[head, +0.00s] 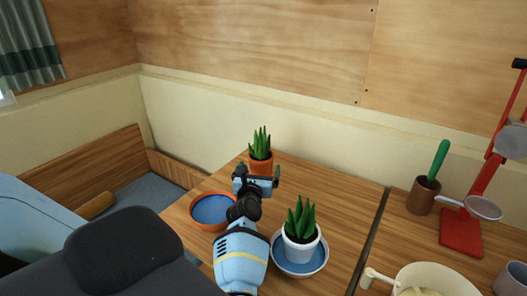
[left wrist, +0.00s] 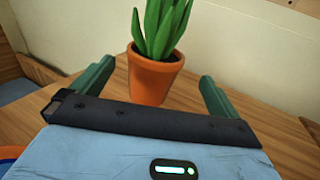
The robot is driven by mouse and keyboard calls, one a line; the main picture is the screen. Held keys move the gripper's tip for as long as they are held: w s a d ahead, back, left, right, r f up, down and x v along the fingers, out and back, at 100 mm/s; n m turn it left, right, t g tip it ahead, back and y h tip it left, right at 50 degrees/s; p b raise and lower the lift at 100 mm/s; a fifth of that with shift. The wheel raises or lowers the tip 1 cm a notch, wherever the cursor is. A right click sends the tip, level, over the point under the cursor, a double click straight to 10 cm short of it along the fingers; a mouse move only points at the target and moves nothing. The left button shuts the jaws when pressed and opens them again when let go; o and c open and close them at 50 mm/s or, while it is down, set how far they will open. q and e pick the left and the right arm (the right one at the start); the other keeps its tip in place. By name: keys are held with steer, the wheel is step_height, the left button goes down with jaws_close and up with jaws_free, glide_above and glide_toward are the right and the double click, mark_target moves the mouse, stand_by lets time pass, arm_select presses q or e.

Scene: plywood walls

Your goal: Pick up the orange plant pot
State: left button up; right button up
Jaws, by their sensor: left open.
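The orange plant pot (head: 261,163) holds a spiky green plant and stands upright on the wooden table, near its far edge by the wall. In the left wrist view the orange pot (left wrist: 152,78) sits between and just beyond the two green fingers. My left gripper (head: 262,177) is open and empty in front of the pot, with its fingers to either side. In the left wrist view the gripper (left wrist: 155,78) shows a gap between each finger and the pot. My right gripper is not seen.
An orange-rimmed blue dish (head: 211,211) lies left of my left arm. A white plant pot (head: 300,250) stands on a blue saucer (head: 314,266) to the right. On the right table are a brown pot with a green stick (head: 421,196), a red stand (head: 461,232) and a cream pot (head: 431,279).

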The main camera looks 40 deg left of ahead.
mark_target(260, 164)
arm_select(q)
steer(key=shift+r, duration=0.1)
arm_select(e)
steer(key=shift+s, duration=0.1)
arm_select(q)
steer(key=shift+w+a, duration=0.15)
steer(key=shift+w, duration=0.1)
steer(key=shift+x, duration=1.25)
steer(key=shift+w+a+f+b, duration=0.35)
steer(key=shift+w+a, duration=0.15)
steer(key=shift+w, duration=0.1)
steer(key=shift+w+a+f+b, duration=0.3)
steer(key=shift+w+a+b, duration=0.05)
steer(key=shift+w+a, duration=0.4)
steer(key=shift+w, duration=0.2)
steer(key=shift+w+a+r+b, duration=0.1)
steer(key=shift+w+r+b, duration=0.1)
steer(key=shift+b, duration=0.1)
steer(key=shift+w+r, duration=0.1)
steer(key=shift+r, duration=0.2)
steer(key=c, duration=1.3)
steer(key=shift+r, duration=0.2)
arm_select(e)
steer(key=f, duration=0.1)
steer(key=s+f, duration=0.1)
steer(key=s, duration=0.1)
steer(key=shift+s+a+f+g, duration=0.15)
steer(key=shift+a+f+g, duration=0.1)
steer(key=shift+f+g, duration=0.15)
